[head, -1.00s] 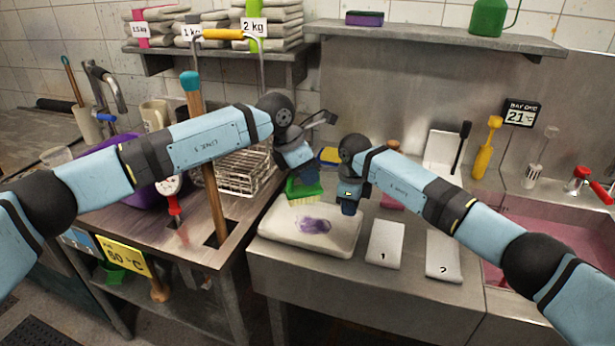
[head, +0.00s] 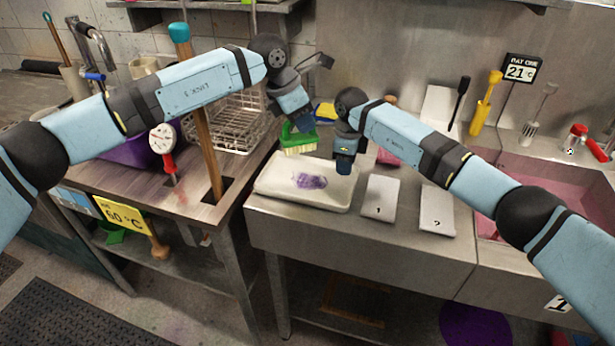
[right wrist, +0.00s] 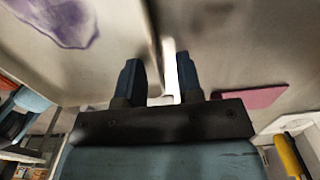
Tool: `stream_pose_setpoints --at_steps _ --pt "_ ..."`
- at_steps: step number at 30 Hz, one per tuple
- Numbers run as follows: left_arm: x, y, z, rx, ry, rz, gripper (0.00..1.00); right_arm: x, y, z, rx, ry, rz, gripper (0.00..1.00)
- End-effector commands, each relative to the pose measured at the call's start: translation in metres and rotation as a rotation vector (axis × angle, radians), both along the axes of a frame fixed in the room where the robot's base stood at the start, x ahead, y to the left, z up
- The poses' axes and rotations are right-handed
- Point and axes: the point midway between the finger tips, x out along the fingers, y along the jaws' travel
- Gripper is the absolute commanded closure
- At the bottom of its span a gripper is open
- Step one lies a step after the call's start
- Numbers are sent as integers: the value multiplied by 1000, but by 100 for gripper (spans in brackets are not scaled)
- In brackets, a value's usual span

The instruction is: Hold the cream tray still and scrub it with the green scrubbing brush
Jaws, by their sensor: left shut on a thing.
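The cream tray (head: 270,190) lies on the metal counter, with a purple stain (head: 311,181) in its middle. My left gripper (head: 299,124) is shut on the green scrubbing brush (head: 298,141). The brush is bristles down at the tray's back edge, and I cannot tell whether it touches. My right gripper (head: 344,168) points down at the tray's right back side. In the right wrist view its two fingers (right wrist: 158,80) are apart, with the tray's rim (right wrist: 154,45) near the gap. The stain (right wrist: 60,22) also shows there.
A pink sink (head: 490,198) is farther right. A wire basket (head: 235,122) and a wooden-handled tool (head: 208,150) stand left. A pink item (right wrist: 250,97) lies near my right gripper.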

Motion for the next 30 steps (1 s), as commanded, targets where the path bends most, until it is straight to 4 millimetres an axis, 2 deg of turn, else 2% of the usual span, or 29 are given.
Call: stream_pose_setpoints --at_steps 4,8,15,21,30 --pt "0 0 0 0 0 0 100 0 0 5 0 -1 0 67" --pt "0 0 0 0 0 0 100 1 -1 23 0 -4 1 67" --pt "0 0 0 0 0 0 100 1 0 74 0 -4 1 67" --pt "0 0 0 0 0 0 100 1 0 107 0 -2 0 67" --pt "0 0 0 0 0 0 100 0 0 120 -1 0 0 67"
